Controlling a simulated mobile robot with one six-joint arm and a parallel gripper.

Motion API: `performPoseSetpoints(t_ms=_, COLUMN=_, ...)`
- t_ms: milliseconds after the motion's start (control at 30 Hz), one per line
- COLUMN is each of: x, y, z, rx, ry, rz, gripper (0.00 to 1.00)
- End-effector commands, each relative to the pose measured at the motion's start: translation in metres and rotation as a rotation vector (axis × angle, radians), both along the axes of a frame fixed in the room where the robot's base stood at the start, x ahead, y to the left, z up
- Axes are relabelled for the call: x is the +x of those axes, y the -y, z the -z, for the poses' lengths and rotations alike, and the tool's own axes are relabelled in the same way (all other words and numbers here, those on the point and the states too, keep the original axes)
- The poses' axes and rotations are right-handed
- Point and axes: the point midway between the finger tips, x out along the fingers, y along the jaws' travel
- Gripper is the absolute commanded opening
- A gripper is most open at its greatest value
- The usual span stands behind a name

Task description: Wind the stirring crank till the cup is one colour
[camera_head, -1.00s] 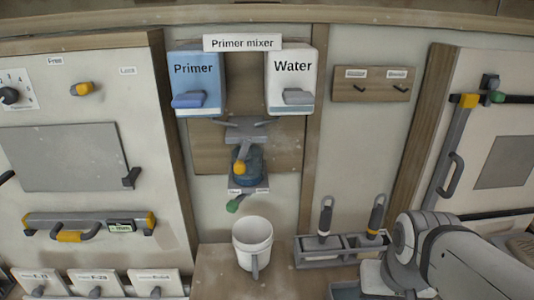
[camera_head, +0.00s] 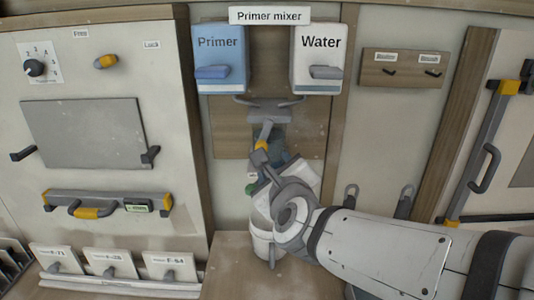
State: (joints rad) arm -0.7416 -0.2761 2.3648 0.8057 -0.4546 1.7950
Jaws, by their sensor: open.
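The stirring crank with its yellow grip (camera_head: 263,146) hangs under the grey bracket of the primer mixer. The blue mixing cup (camera_head: 277,143) is behind it and mostly hidden by my arm, so I cannot judge its contents or colour mix. My gripper (camera_head: 260,158) is at the lower end of the crank grip, its jaws open. I cannot tell whether the jaws surround the grip or touch it.
The blue Primer tank (camera_head: 219,52) and white Water tank (camera_head: 318,50) are above the crank. The bench front left of the bucket (camera_head: 228,265) is clear.

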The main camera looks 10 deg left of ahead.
Motion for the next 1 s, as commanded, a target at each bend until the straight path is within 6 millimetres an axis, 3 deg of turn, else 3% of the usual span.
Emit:
performPoseSetpoints(t_ms=33, x=-0.004, y=-0.012, z=-0.001, rx=0.139, ry=-0.014, rz=0.038, gripper=0.46)
performPoseSetpoints(t_ms=133, x=-0.01, y=-0.022, z=-0.008, rx=0.402, ry=-0.041, rz=0.126, gripper=0.46)
performPoseSetpoints(t_ms=333, x=-0.019, y=-0.027, z=-0.015, rx=0.703, ry=-0.067, rz=0.223, gripper=0.46)
performPoseSetpoints(t_ms=467, x=-0.014, y=-0.028, z=-0.017, rx=0.757, ry=-0.07, rz=0.243, gripper=0.46)
performPoseSetpoints(t_ms=800, x=0.037, y=-0.04, z=-0.018, rx=0.756, ry=-0.069, rz=0.243, gripper=0.46)
performPoseSetpoints(t_ms=1000, x=0.053, y=-0.044, z=-0.018, rx=0.757, ry=-0.071, rz=0.24, gripper=0.46)
